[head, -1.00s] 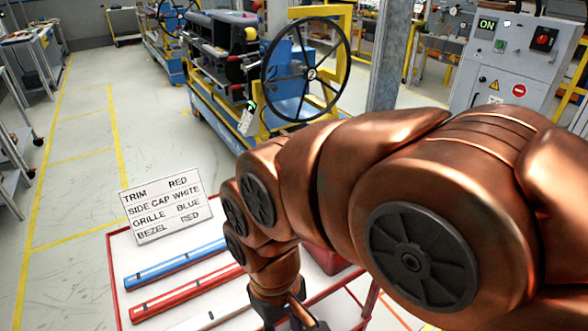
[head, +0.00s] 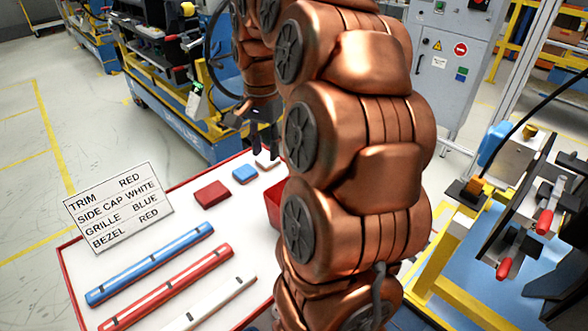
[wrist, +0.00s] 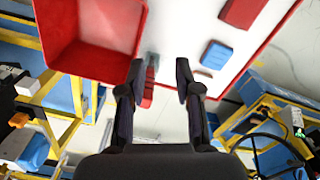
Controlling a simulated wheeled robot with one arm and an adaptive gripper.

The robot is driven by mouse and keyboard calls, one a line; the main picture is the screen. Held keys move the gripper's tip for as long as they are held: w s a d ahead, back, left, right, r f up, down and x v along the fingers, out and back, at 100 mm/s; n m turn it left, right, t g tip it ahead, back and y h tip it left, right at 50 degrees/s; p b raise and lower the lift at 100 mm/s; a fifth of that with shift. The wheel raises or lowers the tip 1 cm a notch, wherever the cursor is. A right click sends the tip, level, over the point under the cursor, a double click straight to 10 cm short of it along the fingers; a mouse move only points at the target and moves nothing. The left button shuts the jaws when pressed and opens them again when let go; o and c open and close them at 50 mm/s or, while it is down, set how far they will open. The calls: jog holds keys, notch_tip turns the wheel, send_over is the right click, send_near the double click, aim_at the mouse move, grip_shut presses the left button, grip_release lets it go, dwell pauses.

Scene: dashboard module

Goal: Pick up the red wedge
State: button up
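My gripper (wrist: 160,76) is open, with its two dark fingers apart and nothing held between them. In the head view my gripper (head: 258,132) hangs above the far edge of the white table. In the wrist view a small red piece (wrist: 147,97) with a grey part beside it shows near the left finger; I cannot tell for sure if it is the wedge. A flat red block (head: 212,194) lies on the table, and it shows at the top of the wrist view (wrist: 243,12).
A blue block (head: 245,174) and a white block (head: 267,163) lie near the red block. A red bin (wrist: 90,45) stands on the table, partly hidden by my arm. Blue, red and white bars and a label sign (head: 118,208) take up the near left.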

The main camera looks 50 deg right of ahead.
jog(key=d+m, duration=0.2)
jog(key=d, duration=0.2)
jog(key=d+m, duration=0.2)
jog(key=d, duration=0.2)
jog(key=shift+s+d+r, duration=0.1)
jog(key=shift+d+r, duration=0.05)
jog(key=shift+d, duration=0.4)
jog(key=shift+s+f+p, duration=0.2)
jog(key=shift+f+p, duration=1.1)
jog(key=shift+f, duration=2.55)
grip_shut()
